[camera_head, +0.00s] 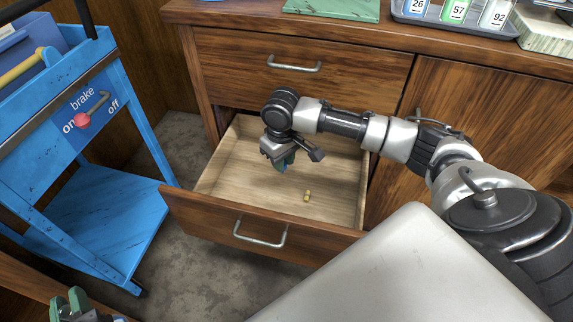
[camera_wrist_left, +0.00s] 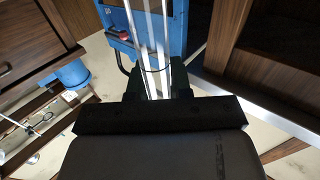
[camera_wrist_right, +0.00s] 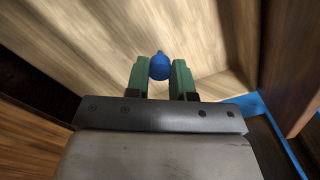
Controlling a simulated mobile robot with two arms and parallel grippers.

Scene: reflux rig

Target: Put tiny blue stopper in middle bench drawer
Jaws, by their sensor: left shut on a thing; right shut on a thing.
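The tiny blue stopper (camera_wrist_right: 160,66) is held between the green fingertips of my right gripper (camera_wrist_right: 160,80). In the head view my right gripper (camera_head: 288,161) hangs over the inside of the open bench drawer (camera_head: 232,178), below a shut drawer (camera_head: 296,90). Whether this is the middle drawer cannot be told, as nothing lower shows clearly. The stopper is mostly hidden in the head view. My left gripper (camera_head: 72,304) is at the bottom left corner; in the left wrist view it is shut on a pale, clear, tube-like thing (camera_wrist_left: 152,40).
A small yellowish piece (camera_head: 307,195) lies on the drawer floor. A blue cart (camera_head: 100,215) with a red-knobbed brake lever (camera_head: 84,121) stands left of the drawer. A grey tray (camera_head: 455,22) with numbered bottles is on the bench top. A cupboard door (camera_head: 490,125) is at right.

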